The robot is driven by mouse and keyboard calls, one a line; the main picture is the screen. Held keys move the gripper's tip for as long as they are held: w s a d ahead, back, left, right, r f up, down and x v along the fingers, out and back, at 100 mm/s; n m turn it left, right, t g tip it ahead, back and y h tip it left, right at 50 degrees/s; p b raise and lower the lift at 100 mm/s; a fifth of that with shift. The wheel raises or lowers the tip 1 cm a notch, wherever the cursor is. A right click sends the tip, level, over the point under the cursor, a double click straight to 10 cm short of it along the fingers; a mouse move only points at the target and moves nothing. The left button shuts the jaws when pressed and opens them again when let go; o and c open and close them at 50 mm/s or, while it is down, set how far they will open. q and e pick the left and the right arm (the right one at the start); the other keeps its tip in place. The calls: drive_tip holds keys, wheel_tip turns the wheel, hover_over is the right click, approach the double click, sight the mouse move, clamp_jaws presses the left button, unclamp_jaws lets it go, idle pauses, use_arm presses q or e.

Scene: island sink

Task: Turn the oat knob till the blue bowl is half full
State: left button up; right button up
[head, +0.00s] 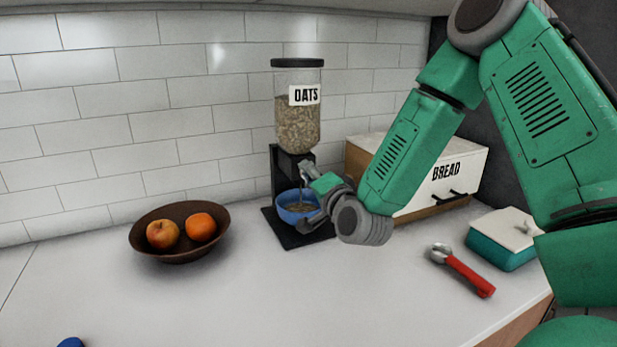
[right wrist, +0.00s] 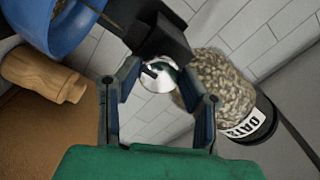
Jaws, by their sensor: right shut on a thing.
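The oat dispenser (head: 298,110) stands against the tiled wall, its clear hopper largely full of oats and marked OATS. The blue bowl (head: 290,213) sits on its black base under the spout, with some oats visible inside; my gripper partly covers it, so the exact level is hard to tell. The bowl also shows in the right wrist view (right wrist: 62,22). My right gripper (head: 308,178) is at the dispenser's front. In the right wrist view its fingers (right wrist: 160,77) are shut on the silver oat knob (right wrist: 158,74). My left gripper is not in view.
A brown bowl (head: 180,250) with an apple and an orange stands left. A bread box (head: 440,175) is behind my right arm. A red-handled tool (head: 468,275) and a teal lidded dish (head: 500,243) lie right. The front middle counter is clear.

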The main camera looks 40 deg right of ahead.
drive_tip(key=o, duration=1.1)
drive_tip(key=shift+d, duration=0.2)
drive_tip(key=shift+o, duration=0.2)
drive_tip(key=shift+s+d, duration=0.1)
drive_tip(key=shift+d, duration=0.05)
drive_tip(key=v, duration=0.7)
drive_tip(key=shift+s, duration=0.2)
drive_tip(key=shift+f, duration=0.1)
